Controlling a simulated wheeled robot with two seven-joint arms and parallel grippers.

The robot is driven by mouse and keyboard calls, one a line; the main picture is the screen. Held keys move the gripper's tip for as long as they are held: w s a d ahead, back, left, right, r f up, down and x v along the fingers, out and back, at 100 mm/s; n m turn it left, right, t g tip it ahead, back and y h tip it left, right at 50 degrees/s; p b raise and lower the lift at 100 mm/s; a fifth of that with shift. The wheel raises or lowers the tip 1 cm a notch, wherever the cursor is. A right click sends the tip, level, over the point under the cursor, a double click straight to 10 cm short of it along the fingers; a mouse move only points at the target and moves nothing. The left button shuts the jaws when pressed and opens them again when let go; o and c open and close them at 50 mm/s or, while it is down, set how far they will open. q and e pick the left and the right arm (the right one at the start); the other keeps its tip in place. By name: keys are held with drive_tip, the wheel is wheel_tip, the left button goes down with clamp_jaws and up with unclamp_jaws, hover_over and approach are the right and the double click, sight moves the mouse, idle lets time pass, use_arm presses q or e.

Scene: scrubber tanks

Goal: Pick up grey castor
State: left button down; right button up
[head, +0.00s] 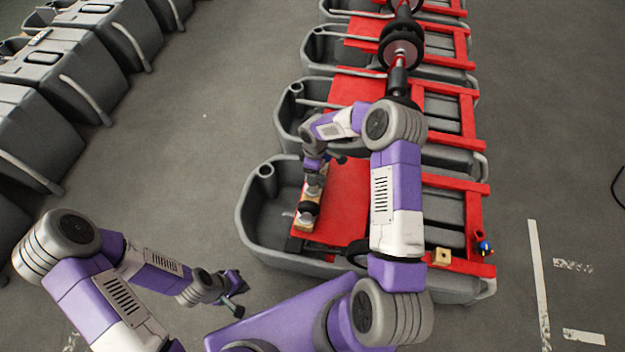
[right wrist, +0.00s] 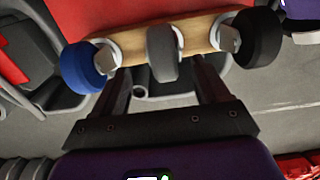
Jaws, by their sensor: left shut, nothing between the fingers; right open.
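In the right wrist view a wooden block (right wrist: 198,33) carries three castors. The grey castor (right wrist: 162,52) is in the middle, a blue castor (right wrist: 84,68) at the left and a black castor (right wrist: 256,38) at the right. My right gripper (right wrist: 165,80) is open, its fingers on either side of the grey castor; I cannot tell whether they touch it. In the head view the right gripper (head: 311,188) is over the block (head: 308,200) on the nearest tank's red panel, and the grey castor cannot be made out. My left gripper (head: 236,292) is shut and empty, left of that tank.
The nearest grey tank (head: 250,225) has a raised rim and red frame bars (head: 475,215). A small wooden block (head: 441,258) and a blue part (head: 486,248) sit on its right end. More tanks stand behind and at the left (head: 40,130). Floor between the rows is clear.

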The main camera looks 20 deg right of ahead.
sight(311, 191)
drive_tip(key=shift+s+f, duration=0.15)
drive_tip(key=shift+f, duration=0.3)
drive_tip(key=f+b, duration=0.1)
drive_tip(key=f, duration=0.2)
drive_tip(key=shift+s+a+f+b, duration=0.15)
drive_tip(key=shift+s+f+b, duration=0.05)
drive_tip(key=shift+f+b, duration=0.2)
drive_tip(key=shift+f, duration=0.35)
drive_tip(key=shift+c, duration=0.4)
drive_tip(key=shift+w+r, duration=0.1)
drive_tip(key=c, duration=1.2)
